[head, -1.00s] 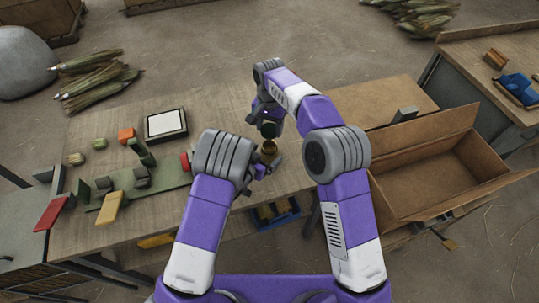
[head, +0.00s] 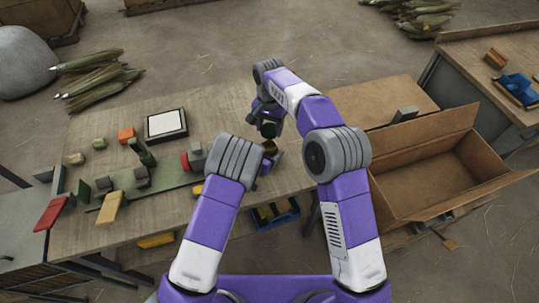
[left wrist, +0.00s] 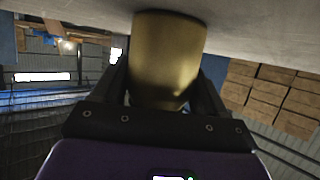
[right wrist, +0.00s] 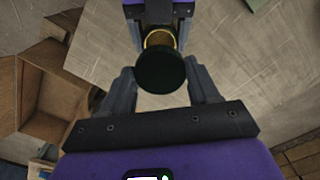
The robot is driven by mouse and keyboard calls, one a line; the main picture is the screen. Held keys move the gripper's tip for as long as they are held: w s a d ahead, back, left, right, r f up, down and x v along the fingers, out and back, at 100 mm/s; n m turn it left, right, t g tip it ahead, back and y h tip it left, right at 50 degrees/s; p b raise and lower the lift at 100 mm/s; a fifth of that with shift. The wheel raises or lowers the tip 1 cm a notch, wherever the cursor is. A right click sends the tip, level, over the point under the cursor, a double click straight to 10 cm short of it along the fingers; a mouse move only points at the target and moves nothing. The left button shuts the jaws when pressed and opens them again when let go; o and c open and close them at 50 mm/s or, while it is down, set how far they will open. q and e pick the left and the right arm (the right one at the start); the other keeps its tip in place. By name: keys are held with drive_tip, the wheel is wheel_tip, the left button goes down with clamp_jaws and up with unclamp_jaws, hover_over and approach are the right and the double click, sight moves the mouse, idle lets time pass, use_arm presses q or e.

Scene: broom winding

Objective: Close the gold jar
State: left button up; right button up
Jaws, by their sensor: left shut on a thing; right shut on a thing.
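The gold jar (head: 270,147) is near the table's right end in the head view. My left gripper (head: 266,165) is shut on it; the left wrist view shows the gold jar body (left wrist: 168,62) between the two fingers. My right gripper (head: 268,124) is above the jar, shut on a round dark green lid (right wrist: 161,72). In the right wrist view the gold jar rim (right wrist: 159,39) shows just beyond the lid, partly covered by it. I cannot tell whether lid and jar touch.
An open cardboard box (head: 430,175) stands right. A blue bin (head: 276,217) is below the front edge.

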use_arm(q)
drive_tip(key=c, duration=0.5)
use_arm(e)
hover_over(269, 141)
drive_tip(key=s, duration=0.2)
drive_tip(key=shift+s+f, duration=0.2)
drive_tip(key=shift+f, duration=2.3)
drive_tip(key=shift+f, duration=0.1)
drive_tip(key=shift+f, duration=0.75)
drive_tip(key=shift+f, duration=0.6)
use_arm(q)
clamp_jaws()
use_arm(e)
drive_tip(key=m, duration=0.5)
drive_tip(key=shift+m, duration=0.4)
drive_tip(key=m, duration=0.4)
